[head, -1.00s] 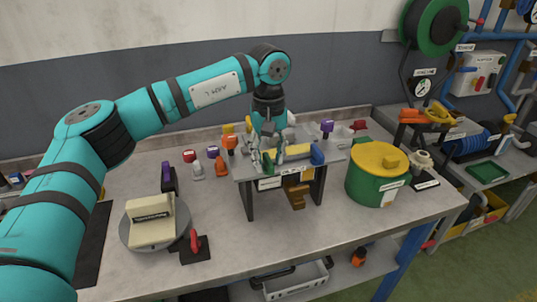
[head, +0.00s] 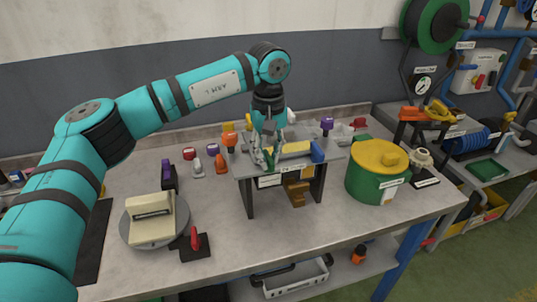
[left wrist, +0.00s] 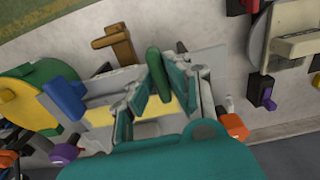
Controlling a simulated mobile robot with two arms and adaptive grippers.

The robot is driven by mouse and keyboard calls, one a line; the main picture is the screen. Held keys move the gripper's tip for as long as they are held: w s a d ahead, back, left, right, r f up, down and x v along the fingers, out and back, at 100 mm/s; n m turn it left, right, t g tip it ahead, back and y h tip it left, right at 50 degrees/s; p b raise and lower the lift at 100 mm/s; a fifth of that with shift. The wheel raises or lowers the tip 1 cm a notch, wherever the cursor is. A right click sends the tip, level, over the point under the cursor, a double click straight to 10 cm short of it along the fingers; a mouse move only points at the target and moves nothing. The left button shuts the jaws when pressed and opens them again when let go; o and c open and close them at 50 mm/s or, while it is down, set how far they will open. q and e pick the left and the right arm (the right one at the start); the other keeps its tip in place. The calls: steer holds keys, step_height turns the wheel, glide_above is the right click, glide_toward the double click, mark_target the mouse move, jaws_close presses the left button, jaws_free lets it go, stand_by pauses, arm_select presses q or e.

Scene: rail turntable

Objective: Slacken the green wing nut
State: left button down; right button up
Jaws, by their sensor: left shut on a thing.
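The green wing nut (head: 270,160) is at the front left of the small raised stand (head: 250,170) on the workbench. It also shows in the left wrist view as a long green wing (left wrist: 157,72) between my fingers. My left gripper (head: 263,154) reaches down from above and is shut on the wing nut; in the left wrist view its fingertips (left wrist: 158,90) are on both sides of the green wing. The fingers hide part of the nut, and its stud cannot be seen. My right gripper is not in view.
A yellow block (head: 294,148) and a blue part (head: 317,152) are on the stand beside the nut. A green drum with a yellow lid (head: 378,158) stands to the right. A round turntable (head: 132,228) and a red lever (head: 195,240) are at the left.

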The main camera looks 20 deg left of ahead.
arm_select(q)
steer(key=n+b, duration=0.1)
steer(key=n, duration=0.3)
steer(key=n+b, duration=0.1)
steer(key=n, duration=0.3)
steer(key=shift+n, duration=0.3)
steer(key=n, duration=0.4)
steer(key=shift+b, duration=0.35)
steer(key=shift+r+n, duration=0.1)
steer(key=shift+n, duration=2.1)
steer(key=c, duration=1.3)
jaws_free()
